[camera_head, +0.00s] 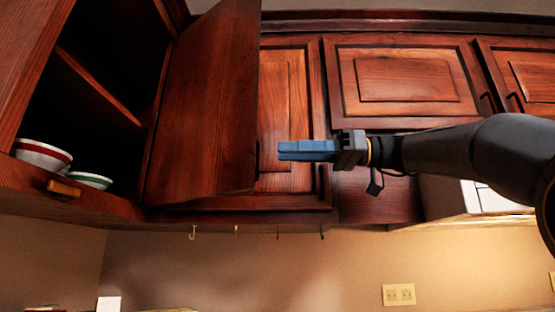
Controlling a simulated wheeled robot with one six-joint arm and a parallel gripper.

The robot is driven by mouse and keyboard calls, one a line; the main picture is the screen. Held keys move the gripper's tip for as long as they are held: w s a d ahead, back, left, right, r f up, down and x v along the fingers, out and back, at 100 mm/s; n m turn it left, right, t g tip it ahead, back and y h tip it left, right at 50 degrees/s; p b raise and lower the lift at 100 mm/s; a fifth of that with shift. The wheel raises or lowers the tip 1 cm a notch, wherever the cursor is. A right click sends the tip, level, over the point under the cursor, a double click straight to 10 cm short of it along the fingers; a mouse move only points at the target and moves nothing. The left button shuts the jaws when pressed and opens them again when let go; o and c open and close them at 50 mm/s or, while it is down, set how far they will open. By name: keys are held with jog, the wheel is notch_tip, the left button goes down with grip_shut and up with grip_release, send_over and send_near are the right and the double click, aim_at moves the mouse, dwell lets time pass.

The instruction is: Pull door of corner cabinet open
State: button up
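The corner cabinet (100,55) is at the left in the head view, with its dark interior and a shelf showing. Its wooden door (203,105) stands swung open, with its free edge toward the right. My gripper (281,151) has blue fingers pointing left, just right of the door's free edge. The fingers lie together with only a thin line between them, and nothing shows between them. A small gap in the picture separates the fingertips from the door edge; whether they touch it in depth I cannot tell.
Bowls (42,154) sit inside the cabinet at the lower left, near a light wooden handle (63,188). Closed cabinet doors (407,78) line the wall at the right. Small hooks (193,233) hang under the cabinets. A wall outlet (398,295) is below.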

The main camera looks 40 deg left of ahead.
aim_at(259, 156)
jog(key=s+d+f+m+t+y+b, duration=0.25)
jog(key=s+d+m+t, duration=0.35)
jog(key=t, duration=0.4)
jog(key=shift+m+y, duration=0.25)
jog(key=shift+m, duration=0.15)
jog(key=shift+w+a+r+p, duration=0.15)
jog(key=shift+a+p, duration=0.65)
jog(key=shift+a, duration=1.35)
jog(key=shift+w+a+r+p, duration=0.2)
jog(key=shift+a+p, duration=0.55)
jog(key=shift+a, duration=1.4)
jog(key=shift+s, duration=0.15)
grip_shut()
